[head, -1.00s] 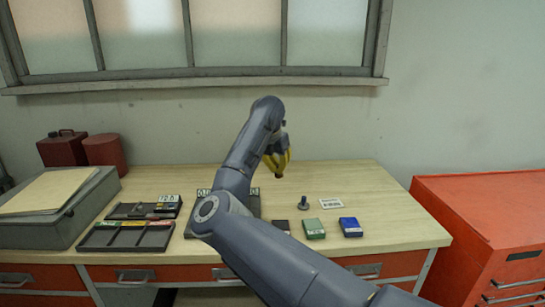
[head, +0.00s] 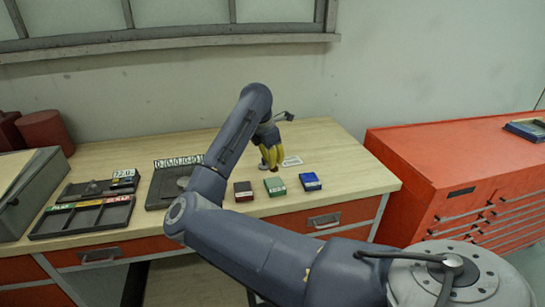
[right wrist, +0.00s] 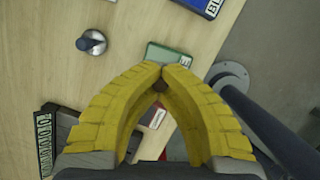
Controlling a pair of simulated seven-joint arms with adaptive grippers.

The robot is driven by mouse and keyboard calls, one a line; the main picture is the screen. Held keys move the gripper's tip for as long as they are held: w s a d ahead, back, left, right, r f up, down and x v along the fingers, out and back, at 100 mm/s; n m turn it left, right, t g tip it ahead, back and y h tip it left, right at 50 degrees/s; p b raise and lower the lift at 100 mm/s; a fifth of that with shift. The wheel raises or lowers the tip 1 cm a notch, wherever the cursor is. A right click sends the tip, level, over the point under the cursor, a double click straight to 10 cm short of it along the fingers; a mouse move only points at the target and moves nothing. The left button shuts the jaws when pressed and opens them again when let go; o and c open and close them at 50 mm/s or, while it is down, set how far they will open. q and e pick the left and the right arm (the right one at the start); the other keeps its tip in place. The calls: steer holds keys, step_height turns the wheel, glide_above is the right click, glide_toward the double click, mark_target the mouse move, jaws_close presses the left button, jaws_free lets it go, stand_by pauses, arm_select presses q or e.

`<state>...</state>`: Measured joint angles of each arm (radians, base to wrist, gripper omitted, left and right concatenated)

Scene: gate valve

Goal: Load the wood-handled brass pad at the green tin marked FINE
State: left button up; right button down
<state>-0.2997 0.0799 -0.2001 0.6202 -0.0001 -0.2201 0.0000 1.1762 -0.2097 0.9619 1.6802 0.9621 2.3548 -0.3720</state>
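My right gripper (head: 271,168) has yellow fingers and hangs just behind the green tin (head: 275,186) in the head view. In the right wrist view its fingertips (right wrist: 163,72) come together around a small brown piece (right wrist: 160,86), which looks like the pad's wood handle. The brass part is hidden by the fingers. The green tin also shows in the right wrist view (right wrist: 168,54), partly covered by the fingertips. It looks closed in the head view, and its marking is too small to read. I cannot tell whether the pad touches it. My left gripper is out of view.
A dark red tin (head: 243,191) stands left of the green one, a blue tin (head: 311,182) right. Dark compartment trays (head: 85,217) are at left. The bench's right end is clear.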

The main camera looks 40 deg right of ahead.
mark_target(274, 170)
steer(key=shift+f, duration=2.05)
steer(key=shift+f, duration=0.6)
stand_by(0.4)
steer(key=shift+r, duration=3.55)
